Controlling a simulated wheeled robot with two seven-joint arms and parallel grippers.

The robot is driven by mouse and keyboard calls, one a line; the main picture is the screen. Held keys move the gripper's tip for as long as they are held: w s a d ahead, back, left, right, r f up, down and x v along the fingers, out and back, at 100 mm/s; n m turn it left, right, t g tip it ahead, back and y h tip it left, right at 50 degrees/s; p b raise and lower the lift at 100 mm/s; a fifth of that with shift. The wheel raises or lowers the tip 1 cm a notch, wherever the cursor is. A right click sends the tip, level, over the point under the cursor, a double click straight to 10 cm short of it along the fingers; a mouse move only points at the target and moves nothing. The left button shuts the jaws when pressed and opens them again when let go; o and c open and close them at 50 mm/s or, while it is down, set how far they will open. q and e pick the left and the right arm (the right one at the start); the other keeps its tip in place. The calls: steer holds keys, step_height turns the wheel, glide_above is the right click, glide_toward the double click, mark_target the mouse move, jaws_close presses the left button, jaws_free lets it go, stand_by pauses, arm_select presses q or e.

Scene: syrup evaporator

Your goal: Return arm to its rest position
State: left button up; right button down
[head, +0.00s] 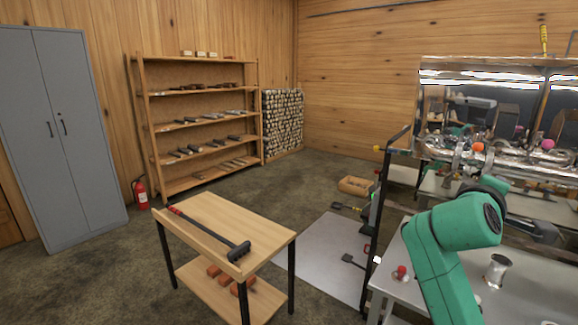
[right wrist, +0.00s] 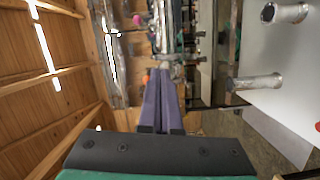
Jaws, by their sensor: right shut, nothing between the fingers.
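My right arm (head: 455,255) is green and rises from the bottom right of the head view, bent at the elbow in front of the evaporator (head: 500,110). Its forearm runs away to the right, and the fingertips cannot be made out there. In the right wrist view my right gripper (right wrist: 162,128) shows two purple fingers side by side, shut with nothing between them. The evaporator's shiny metal and fittings show beyond the fingers. My left gripper is not in view.
A steel cup (head: 495,270) and a small red-topped item (head: 401,273) stand on the grey worktable (head: 410,290) close to my right arm. A wooden cart (head: 205,215) carries a long-handled tool (head: 210,233). A shelf rack (head: 200,120) and grey cabinet (head: 65,130) stand behind. The floor between is mostly clear.

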steer(key=s+a+f+g+y, duration=0.1)
steer(key=a+f+y, duration=0.2)
steer(key=f, duration=0.8)
steer(key=a+f+y, duration=0.4)
steer(key=f, duration=0.7)
steer(key=s+a+f+m+g+y, duration=0.25)
steer(key=s+a+f+y, duration=0.2)
steer(key=s+f, duration=0.55)
steer(key=s+a+f+m+g+y, duration=0.1)
steer(key=s+a+f+g+y, duration=0.2)
steer(key=s+a+f, duration=0.5)
step_height(320, 180, down, 17)
steer(key=s+d+g, duration=0.1)
steer(key=s+f+g, duration=0.1)
steer(key=s+f, duration=0.5)
steer(key=f, duration=0.7)
steer(key=s+d+f+g, duration=0.1)
steer(key=s+d+f, duration=0.2)
steer(key=s+f, duration=0.7)
steer(key=s, duration=0.4)
steer(key=shift+d, duration=0.2)
steer(key=shift+f+n+h, duration=0.1)
steer(key=shift+n+h, duration=0.15)
